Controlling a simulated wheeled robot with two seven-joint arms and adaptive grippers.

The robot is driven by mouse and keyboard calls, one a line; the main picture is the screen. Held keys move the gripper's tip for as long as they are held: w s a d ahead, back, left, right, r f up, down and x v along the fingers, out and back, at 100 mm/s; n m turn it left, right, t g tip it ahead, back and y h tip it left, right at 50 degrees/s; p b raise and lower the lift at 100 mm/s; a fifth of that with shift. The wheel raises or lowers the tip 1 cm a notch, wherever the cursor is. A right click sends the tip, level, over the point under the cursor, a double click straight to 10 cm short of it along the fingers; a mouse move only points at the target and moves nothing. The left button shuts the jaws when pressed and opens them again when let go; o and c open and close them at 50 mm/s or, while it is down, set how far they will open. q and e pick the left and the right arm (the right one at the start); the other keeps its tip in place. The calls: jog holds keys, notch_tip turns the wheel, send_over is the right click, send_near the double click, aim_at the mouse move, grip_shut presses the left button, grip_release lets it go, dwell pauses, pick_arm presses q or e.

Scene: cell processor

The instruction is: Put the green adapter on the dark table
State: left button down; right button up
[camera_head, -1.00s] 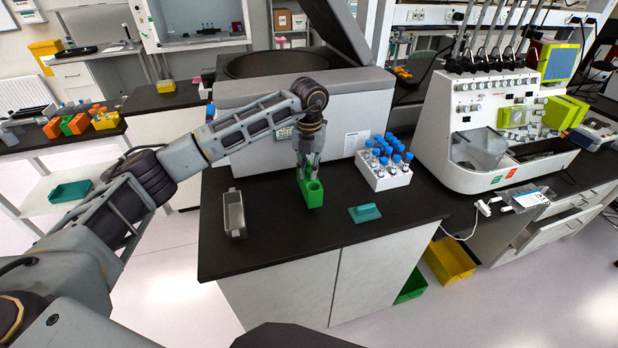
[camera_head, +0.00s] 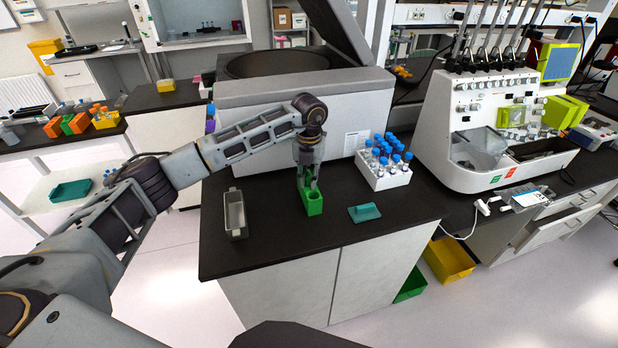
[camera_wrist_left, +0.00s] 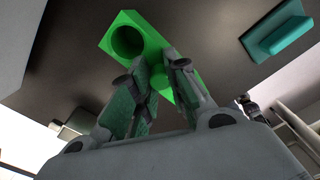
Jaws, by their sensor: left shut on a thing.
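My right gripper is not in view.
A grey metal holder (camera_head: 235,221) stands left of the adapter. A teal lid-like piece (camera_head: 364,213) lies to its right, and a white rack (camera_head: 382,178) of blue-capped tubes stands behind right. A large grey centrifuge (camera_head: 345,110) is behind. Bare table lies in front.

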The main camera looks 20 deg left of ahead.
pick_arm(q)
jog(key=shift+f, duration=0.1)
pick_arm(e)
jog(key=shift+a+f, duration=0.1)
pick_arm(q)
jog(key=c, duration=1.4)
grip_release()
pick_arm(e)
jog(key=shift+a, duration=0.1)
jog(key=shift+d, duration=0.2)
pick_arm(q)
jog(key=shift+r, duration=0.45)
notch_tip(320, 180, up, 11)
jog(key=shift+r+b, duration=0.15)
jog(key=shift+b, duration=0.5)
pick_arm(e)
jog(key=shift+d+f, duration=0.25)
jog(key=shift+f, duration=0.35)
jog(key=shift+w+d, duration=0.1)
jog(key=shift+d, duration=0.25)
